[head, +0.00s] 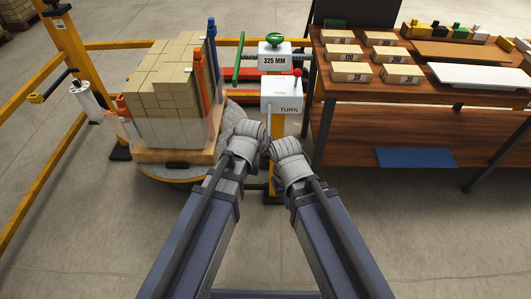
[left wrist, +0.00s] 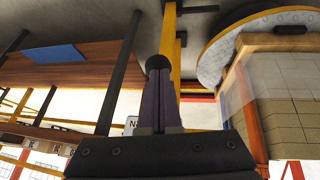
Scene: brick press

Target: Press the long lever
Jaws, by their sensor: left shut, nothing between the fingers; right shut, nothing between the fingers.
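I cannot tell for certain which part is the long lever. A short handle with a red ball (head: 297,73) sits on the white TURN box (head: 281,96). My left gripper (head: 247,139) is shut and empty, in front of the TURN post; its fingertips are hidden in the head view. In the left wrist view its closed fingers (left wrist: 158,105) point at a black ball (left wrist: 157,63); contact is unclear. My right gripper (head: 288,157) is shut and empty, lower and to the right.
Wrapped bricks (head: 168,75) stand on a pallet (head: 160,156) on a round turntable at the left. A yellow frame (head: 68,45) borders it. A wooden workbench (head: 335,108) with several labelled blocks stands at the right. A white sign reads 325 MM (head: 275,61).

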